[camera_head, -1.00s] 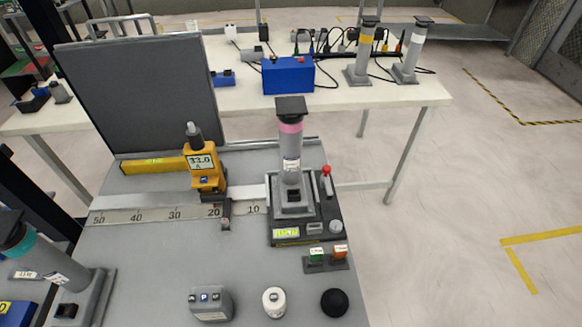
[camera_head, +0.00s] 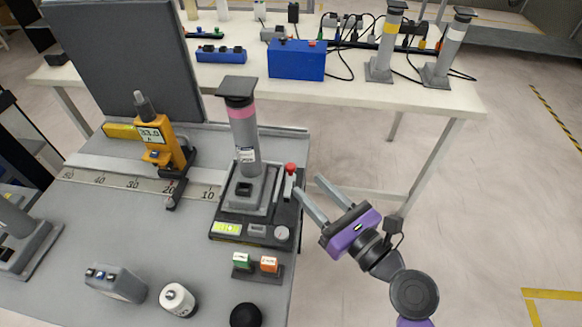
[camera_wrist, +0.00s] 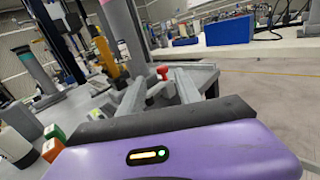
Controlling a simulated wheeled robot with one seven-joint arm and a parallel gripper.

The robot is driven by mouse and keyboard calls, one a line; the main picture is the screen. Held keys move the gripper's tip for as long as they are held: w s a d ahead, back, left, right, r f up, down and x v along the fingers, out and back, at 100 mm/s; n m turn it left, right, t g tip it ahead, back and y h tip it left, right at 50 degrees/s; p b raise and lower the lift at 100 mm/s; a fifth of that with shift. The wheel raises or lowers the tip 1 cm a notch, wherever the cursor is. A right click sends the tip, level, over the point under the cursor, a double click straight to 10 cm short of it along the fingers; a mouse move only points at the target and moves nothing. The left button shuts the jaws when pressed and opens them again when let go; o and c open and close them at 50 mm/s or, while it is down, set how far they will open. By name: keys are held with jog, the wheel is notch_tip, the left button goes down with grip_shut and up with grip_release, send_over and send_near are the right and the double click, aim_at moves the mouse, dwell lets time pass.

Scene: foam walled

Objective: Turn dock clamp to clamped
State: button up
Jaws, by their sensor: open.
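The dock (camera_head: 257,230) is a dark base on the grey bench, holding a grey column with a pink band (camera_head: 243,113). The clamp lever (camera_head: 289,183), with a red knob, stands roughly upright at the dock's right side. My purple gripper (camera_head: 309,186) is open and empty just right of the lever, its fingertips pointing at it. In the wrist view the red knob (camera_wrist: 162,70) shows between the two fingertips, beyond them. I see no contact with the lever.
A yellow gauge (camera_head: 160,136) stands left on the ruler rail. A white table (camera_head: 350,93) with a blue box (camera_head: 296,60) is behind. Floor on the right is clear.

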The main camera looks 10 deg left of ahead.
aim_at(293, 169)
jog(key=shift+w+a+n, duration=0.35)
jog(key=shift+w+n, duration=0.05)
jog(key=shift+w, duration=0.3)
jog(key=x, duration=0.7)
jog(key=shift+f, duration=0.15)
grip_shut()
